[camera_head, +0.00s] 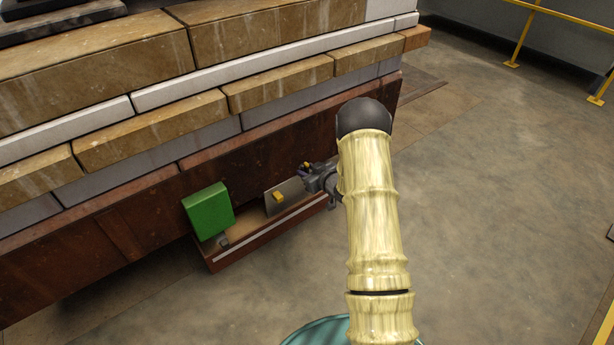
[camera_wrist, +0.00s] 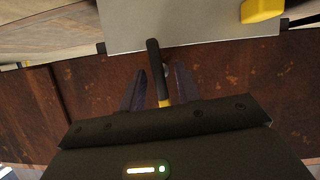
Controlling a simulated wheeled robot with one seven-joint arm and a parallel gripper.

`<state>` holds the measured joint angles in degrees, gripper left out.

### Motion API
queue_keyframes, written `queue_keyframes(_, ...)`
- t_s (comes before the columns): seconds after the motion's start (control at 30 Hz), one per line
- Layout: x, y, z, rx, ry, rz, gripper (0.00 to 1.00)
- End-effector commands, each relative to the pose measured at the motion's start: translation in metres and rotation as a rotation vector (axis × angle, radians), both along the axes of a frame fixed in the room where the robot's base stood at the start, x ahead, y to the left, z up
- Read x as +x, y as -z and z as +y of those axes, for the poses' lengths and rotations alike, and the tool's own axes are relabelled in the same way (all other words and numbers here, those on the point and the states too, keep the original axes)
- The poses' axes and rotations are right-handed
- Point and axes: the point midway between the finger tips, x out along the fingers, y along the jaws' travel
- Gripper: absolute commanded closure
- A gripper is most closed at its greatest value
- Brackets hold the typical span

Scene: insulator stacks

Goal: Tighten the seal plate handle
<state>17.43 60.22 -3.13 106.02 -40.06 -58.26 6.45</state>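The seal plate, a flat light-grey plate (camera_wrist: 190,25), is at the top of the wrist view. It also shows in the head view (camera_head: 290,191), beside my gripper (camera_head: 313,177). A handle with a black bar (camera_wrist: 154,58) and a yellow lower part (camera_wrist: 162,92) extends from the plate's edge. In the wrist view, my gripper (camera_wrist: 158,78) has its two dark fingers apart, one on each side of the handle, with gaps visible. I cannot tell how deep the handle sits between them. A yellow block (camera_wrist: 262,10) is on the plate at the upper right.
A green box (camera_head: 208,210) stands left of the plate on a rusty ledge (camera_head: 270,238). A rusty beam (camera_head: 130,225) runs below stacked tan blocks (camera_head: 135,130). Open concrete floor (camera_head: 500,200) lies to the right, with yellow railings (camera_head: 540,12) beyond.

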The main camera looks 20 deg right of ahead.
Motion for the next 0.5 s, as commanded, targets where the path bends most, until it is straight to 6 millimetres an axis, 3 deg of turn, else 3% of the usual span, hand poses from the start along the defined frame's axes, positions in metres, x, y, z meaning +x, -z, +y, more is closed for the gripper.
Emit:
queue_keyframes(0.37, 0.0063, 0.0021, 0.002, 0.001, 0.0, 0.0, 0.67)
queue_keyframes(0.5, 0.0062, 0.0021, 0.0019, 0.001, 0.0, 0.0, 0.95)
